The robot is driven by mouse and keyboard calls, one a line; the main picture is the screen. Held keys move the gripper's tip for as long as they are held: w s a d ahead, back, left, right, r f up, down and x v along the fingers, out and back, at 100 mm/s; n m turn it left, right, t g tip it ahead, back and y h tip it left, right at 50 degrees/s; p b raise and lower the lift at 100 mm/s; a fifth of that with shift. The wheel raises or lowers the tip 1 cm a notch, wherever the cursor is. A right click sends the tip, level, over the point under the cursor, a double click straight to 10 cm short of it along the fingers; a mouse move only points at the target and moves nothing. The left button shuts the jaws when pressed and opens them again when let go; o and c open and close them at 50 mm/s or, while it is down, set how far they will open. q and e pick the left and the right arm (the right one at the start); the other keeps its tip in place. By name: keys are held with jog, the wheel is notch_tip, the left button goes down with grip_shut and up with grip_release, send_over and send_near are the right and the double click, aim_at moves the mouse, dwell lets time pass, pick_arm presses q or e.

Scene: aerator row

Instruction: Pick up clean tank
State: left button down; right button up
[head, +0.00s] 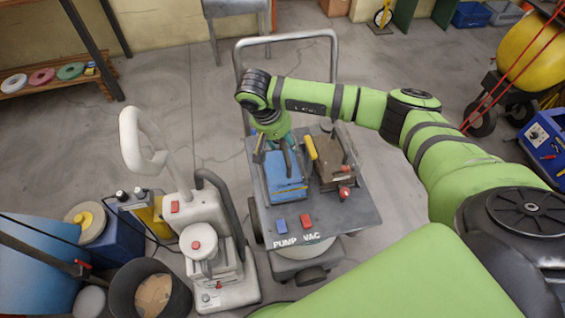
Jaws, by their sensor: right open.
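A blue tank (284,188) with a yellow line across it stands on the dark grey deck of a wheeled machine (343,218) marked PUMP VAC; it looks like the clean tank. My right gripper (274,155) points down over the back part of the blue tank. Its jaws are open, with dark fingers close to the tank's top. I cannot tell whether they touch it. The gripper and wrist hide the tank's back top and any handle there. A brown tank (338,177) stands just to the right. My left gripper is out of view.
A yellow handle (311,147) stands close right of my right gripper. The machine's grey push frame (288,36) rises behind. A white floor cleaner (204,240) stands left, near a black bin (150,286). Open concrete floor lies behind the machine.

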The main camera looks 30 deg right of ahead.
grip_shut()
jog(key=shift+r, duration=0.15)
jog(key=shift+w, duration=0.1)
